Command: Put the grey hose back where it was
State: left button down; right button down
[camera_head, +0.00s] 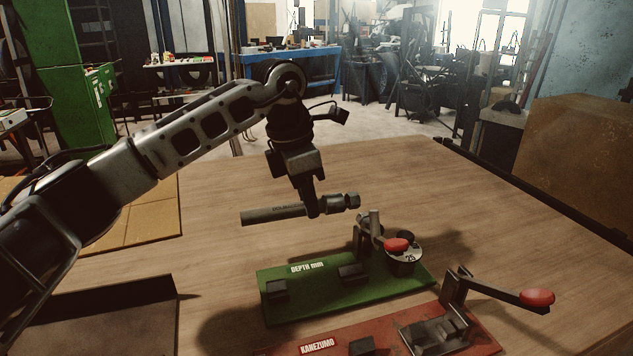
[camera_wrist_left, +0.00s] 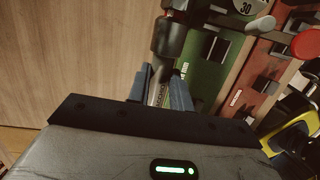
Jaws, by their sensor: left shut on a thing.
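The grey hose (camera_head: 272,215) with a darker metal fitting (camera_head: 338,203) on its right end is held level above the table. My left gripper (camera_head: 312,210) comes down from above and is shut on it near the fitting. In the left wrist view the hose (camera_wrist_left: 157,92) shows between the two fingers, and the fitting (camera_wrist_left: 168,38) extends past them. The hose is just behind the green depth fixture (camera_head: 345,288) in the head view, apart from it. My right gripper is not in view.
The green fixture carries black blocks, a numbered dial (camera_head: 403,262) and a red-knobbed lever. A red KANEZUMO fixture (camera_head: 385,335) with a red-knobbed handle (camera_head: 537,298) stands in front. Tan board (camera_head: 150,215) and a dark tray (camera_head: 95,310) lie left. Wooden table behind the hose is clear.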

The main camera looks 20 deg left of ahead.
aim_at(313, 250)
pick_arm(q)
jog(key=shift+w, duration=0.15)
jog(key=shift+f+b, duration=0.45)
jog(key=shift+f, duration=0.05)
jog(key=shift+f+b, duration=0.6)
jog(key=shift+f, duration=0.15)
jog(key=shift+f+b, duration=1.2)
jog(key=shift+f, duration=0.9)
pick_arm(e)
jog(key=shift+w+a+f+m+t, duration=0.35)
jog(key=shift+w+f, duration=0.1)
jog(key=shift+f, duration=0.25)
pick_arm(q)
jog(key=shift+f+b, duration=0.35)
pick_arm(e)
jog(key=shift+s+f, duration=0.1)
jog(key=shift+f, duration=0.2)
pick_arm(q)
jog(key=c, duration=0.7)
grip_release()
jog(key=shift+f, duration=0.1)
jog(key=shift+s+d+f, duration=0.1)
jog(key=shift+s, duration=0.1)
jog(key=shift+c, duration=0.7)
